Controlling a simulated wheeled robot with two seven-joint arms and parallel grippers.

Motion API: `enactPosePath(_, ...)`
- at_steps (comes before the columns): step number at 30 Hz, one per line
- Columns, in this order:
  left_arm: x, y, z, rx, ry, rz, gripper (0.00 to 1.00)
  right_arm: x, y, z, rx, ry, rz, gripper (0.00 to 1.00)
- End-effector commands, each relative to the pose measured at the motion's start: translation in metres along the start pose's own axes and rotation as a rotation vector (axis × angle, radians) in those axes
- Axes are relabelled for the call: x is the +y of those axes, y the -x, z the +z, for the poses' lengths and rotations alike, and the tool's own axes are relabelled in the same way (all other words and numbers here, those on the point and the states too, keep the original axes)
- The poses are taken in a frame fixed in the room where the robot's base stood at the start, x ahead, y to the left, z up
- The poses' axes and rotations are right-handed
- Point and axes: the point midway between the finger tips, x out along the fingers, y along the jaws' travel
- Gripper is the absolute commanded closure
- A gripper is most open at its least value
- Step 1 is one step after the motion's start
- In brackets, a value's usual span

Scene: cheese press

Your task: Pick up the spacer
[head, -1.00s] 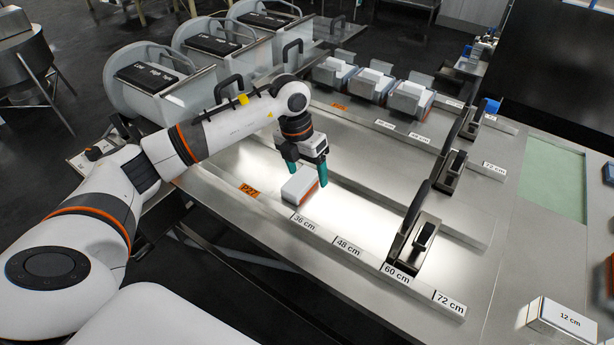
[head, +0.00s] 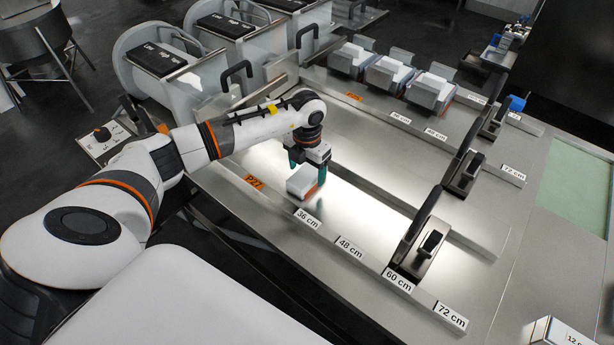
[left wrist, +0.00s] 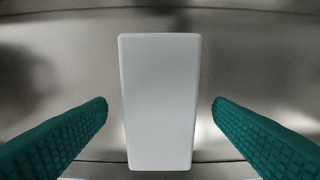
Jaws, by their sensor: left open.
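A white block with an orange side (head: 303,180), which I take for the spacer, lies on the steel table near the 36 cm label. My left gripper (head: 308,168) is just over it, pointing down, with teal fingers on either side. In the left wrist view the block's plain pale top (left wrist: 160,95) sits between the open fingers (left wrist: 160,108), with a gap on both sides. Its sides are hidden there. My right gripper is not in view.
A metal rail with distance labels (head: 348,247) runs along the near edge. A press handle unit (head: 420,250) stands near 60 cm. Similar blocks (head: 390,72) sit in the far lane. A box marked 12 cm (head: 560,333) is at the lower right. The lane between block and press is clear.

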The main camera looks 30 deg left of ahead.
Motion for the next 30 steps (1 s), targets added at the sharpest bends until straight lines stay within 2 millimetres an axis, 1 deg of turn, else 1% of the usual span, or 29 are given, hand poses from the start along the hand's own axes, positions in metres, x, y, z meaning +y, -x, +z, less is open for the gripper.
enactPosePath(1, 0.001, -0.008, 0.001, -0.003, 0.001, 0.001, 0.25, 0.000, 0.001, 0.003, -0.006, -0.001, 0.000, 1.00)
enactPosePath(4, 0.000, -0.017, 0.000, -0.001, 0.001, 0.000, 0.25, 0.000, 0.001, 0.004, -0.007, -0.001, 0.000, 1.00)
enactPosePath(6, 0.000, -0.020, 0.000, 0.000, 0.000, 0.000, 0.25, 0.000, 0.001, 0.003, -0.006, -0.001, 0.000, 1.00)
enactPosePath(12, 0.000, -0.020, 0.000, 0.000, 0.000, 0.000, 0.25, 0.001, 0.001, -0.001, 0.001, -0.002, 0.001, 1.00)
enactPosePath(14, 0.000, -0.020, 0.000, 0.001, 0.000, 0.000, 0.33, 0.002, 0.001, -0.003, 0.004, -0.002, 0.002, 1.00)
enactPosePath(15, 0.000, -0.020, 0.000, 0.001, 0.000, 0.000, 0.39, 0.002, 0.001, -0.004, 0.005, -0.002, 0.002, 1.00)
enactPosePath(22, 0.000, -0.020, 0.000, 0.001, 0.000, 0.000, 0.77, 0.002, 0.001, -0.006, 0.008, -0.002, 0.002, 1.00)
enactPosePath(28, 0.000, -0.019, -0.001, 0.002, 0.000, 0.000, 0.77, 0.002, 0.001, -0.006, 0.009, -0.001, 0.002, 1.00)
enactPosePath(30, 0.000, -0.015, -0.001, 0.003, 0.000, 0.000, 0.77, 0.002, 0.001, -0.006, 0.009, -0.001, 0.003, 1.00)
